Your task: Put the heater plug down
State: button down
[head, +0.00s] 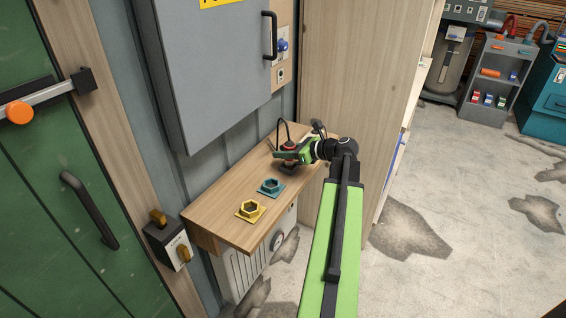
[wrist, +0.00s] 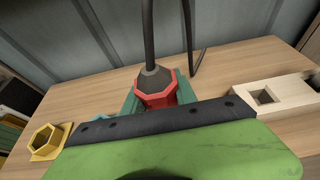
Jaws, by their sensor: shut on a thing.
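The heater plug (wrist: 158,94) is a red hexagonal body with a dark cone on top and a black cable rising from it. My gripper (wrist: 157,101) is shut on it, with green fingers on either side. In the head view, my gripper (head: 287,154) holds the plug at the far part of the wooden shelf, over a dark piece (head: 289,169). The plug looks upright. Its underside is hidden, so I cannot tell whether it touches the shelf or the dark piece.
The wooden shelf (head: 219,206) also bears a yellow hexagonal holder (head: 250,211) and a teal one (head: 271,187), nearer the front. A pale block with a square hole (wrist: 267,88) lies right of the plug. A grey cabinet (head: 215,75) hangs above; a wooden panel stands right.

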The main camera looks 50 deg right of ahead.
notch_tip(320, 180, down, 3)
jog(key=shift+r+b, duration=0.1)
jog(key=shift+b, duration=0.6)
jog(key=shift+r, duration=0.2)
jog(key=shift+f, duration=0.1)
jog(key=c, duration=1.4)
grip_release()
jog(key=shift+f, duration=0.15)
jog(key=shift+c, duration=0.2)
jog(key=o, duration=0.4)
jog(key=shift+o, duration=0.2)
